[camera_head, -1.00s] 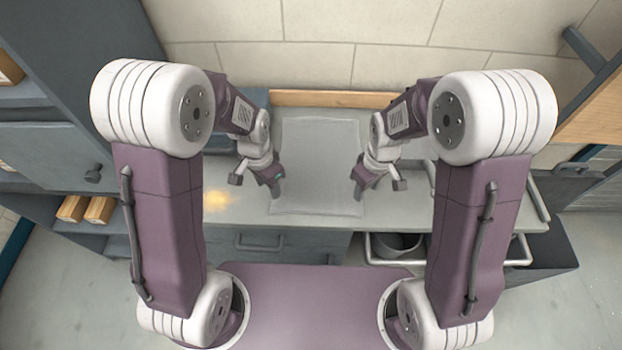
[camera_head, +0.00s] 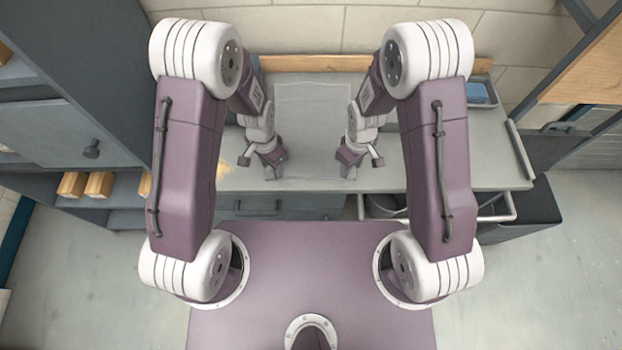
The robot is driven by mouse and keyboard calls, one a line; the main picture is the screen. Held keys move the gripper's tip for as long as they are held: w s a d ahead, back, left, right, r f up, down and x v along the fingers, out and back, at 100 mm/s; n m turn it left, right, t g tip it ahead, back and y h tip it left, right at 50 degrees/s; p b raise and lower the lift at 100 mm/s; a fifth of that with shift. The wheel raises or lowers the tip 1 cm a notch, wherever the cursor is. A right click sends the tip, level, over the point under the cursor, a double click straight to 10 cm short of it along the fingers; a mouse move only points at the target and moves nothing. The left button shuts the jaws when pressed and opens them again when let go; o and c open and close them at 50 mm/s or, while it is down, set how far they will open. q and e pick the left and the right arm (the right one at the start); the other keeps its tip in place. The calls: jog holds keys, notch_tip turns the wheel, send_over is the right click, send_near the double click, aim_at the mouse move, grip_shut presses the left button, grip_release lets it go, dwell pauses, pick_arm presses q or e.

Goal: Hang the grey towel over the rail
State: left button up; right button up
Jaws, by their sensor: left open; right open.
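The grey towel (camera_head: 312,130) lies flat on the grey counter, between my two arms. Its colour is close to that of the counter, so its edges are faint. My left gripper (camera_head: 270,173) is open at the towel's left side, near its front part. My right gripper (camera_head: 347,172) is open at the towel's right side, near its front part. I cannot tell whether either gripper touches the cloth. A metal rail (camera_head: 497,212) runs along the counter's front at the right, partly hidden behind my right arm.
The counter (camera_head: 490,150) has free room at the right. A blue item in a tray (camera_head: 480,94) sits at its back right. A dark bin (camera_head: 535,222) stands below at the right. Shelves with wooden blocks (camera_head: 98,185) and a cabinet (camera_head: 60,130) are at the left.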

pick_arm(q)
jog(key=shift+w+a+f, duration=0.1)
jog(key=shift+f, duration=0.1)
pick_arm(e)
jog(key=shift+w+f, duration=0.1)
jog(key=shift+f, duration=0.05)
pick_arm(q)
jog(key=shift+f, duration=0.2)
pick_arm(e)
jog(key=shift+f, duration=0.25)
pick_arm(q)
jog(key=shift+r, duration=0.1)
jog(key=shift+c, duration=1.3)
pick_arm(e)
jog(key=shift+r, duration=0.1)
jog(key=shift+c, duration=1.2)
pick_arm(q)
grip_shut()
pick_arm(e)
grip_shut()
